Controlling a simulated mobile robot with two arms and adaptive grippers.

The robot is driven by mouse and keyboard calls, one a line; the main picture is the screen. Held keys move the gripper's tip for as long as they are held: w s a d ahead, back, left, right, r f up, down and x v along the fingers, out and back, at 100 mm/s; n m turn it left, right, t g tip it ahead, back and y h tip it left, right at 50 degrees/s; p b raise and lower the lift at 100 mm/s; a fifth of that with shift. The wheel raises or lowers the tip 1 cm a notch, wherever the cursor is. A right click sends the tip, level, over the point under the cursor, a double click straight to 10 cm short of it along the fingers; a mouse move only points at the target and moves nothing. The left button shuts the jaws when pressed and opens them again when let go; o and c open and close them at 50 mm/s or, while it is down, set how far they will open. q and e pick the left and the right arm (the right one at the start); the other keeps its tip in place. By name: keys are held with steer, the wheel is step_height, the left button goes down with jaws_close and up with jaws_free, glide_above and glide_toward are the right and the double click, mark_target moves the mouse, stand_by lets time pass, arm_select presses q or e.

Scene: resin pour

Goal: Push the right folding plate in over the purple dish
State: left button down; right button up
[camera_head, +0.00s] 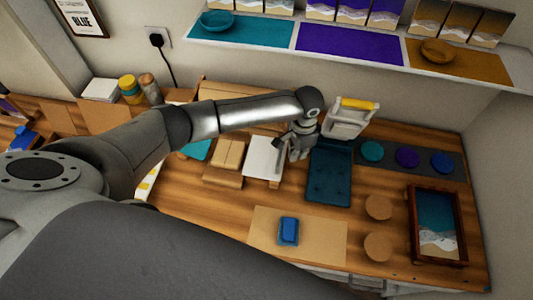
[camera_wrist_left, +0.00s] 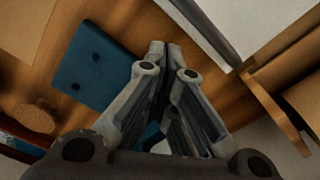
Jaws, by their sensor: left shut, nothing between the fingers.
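My left gripper (camera_head: 297,153) points down, its fingers shut and empty, between a white plate and a dark teal tray. The white plate (camera_head: 264,158) lies to its left on a wooden base; its edge also shows at the upper right of the left wrist view (camera_wrist_left: 212,25). I cannot tell whether it is the right folding plate. A small gap shows between the fingertips and this plate in the wrist view. No dish shows under or beside the plate. A purple disc (camera_head: 407,156) sits on a dark strip at the right; I cannot tell whether it is the purple dish. My right gripper is out of view.
The teal tray (camera_head: 331,172) lies right of the gripper. A white container (camera_head: 347,120) with a yellow top stands behind it. A blue block (camera_head: 288,231) lies on brown paper (camera_head: 325,240) in front.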

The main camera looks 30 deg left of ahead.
arm_select(q)
step_height(320, 180, up, 9)
steer(key=p, duration=0.4)
steer(key=shift+s+f, duration=0.1)
steer(key=shift+s, duration=0.05)
stand_by(0.9)
